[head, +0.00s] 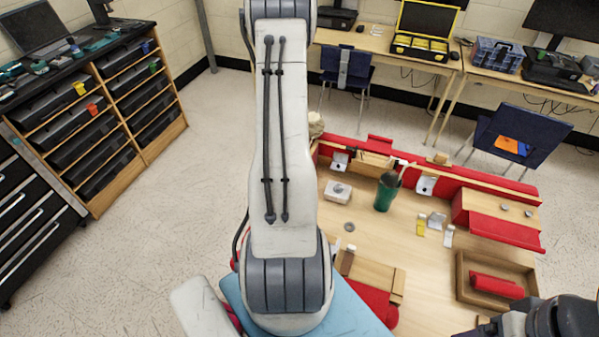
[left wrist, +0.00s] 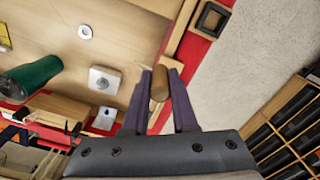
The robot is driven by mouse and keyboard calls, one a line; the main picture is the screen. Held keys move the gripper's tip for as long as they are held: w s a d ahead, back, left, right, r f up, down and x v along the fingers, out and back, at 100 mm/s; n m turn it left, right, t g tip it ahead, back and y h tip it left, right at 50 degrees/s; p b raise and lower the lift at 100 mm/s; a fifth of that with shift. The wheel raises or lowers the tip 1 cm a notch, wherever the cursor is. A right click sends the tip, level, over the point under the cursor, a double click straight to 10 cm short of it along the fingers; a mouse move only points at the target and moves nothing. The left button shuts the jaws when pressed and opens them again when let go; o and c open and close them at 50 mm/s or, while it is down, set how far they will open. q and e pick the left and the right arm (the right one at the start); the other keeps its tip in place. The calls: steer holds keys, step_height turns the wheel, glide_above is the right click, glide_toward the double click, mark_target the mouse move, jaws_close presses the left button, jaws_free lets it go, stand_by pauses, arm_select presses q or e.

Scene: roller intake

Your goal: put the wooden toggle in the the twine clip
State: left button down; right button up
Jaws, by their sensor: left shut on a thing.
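My left gripper (left wrist: 162,90) shows in the left wrist view, its purple fingers shut on the wooden toggle (left wrist: 160,84), a short brown cylinder. It is over the edge of the wooden bench. In the head view my left arm hides this gripper and the toggle. I cannot tell for sure which thing is the twine clip; white clip-like brackets (head: 339,161) (head: 425,186) stand along the red back ledge, and one shows in the left wrist view (left wrist: 105,118), left of the toggle. My right arm is at the lower right of the head view; its fingers are not clear.
A square black frame (left wrist: 211,19) lies at the edge.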

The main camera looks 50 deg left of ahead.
arm_select(q)
steer(key=shift+s, duration=1.05)
steer(key=s, duration=0.8)
steer(key=shift+a, duration=0.2)
steer(key=shift+f, duration=0.15)
step_height(320, 180, down, 2)
steer(key=shift+f+b, duration=0.15)
steer(key=shift+b, duration=0.9)
steer(key=shift+s, duration=0.1)
steer(key=shift+f, duration=0.1)
stand_by(0.5)
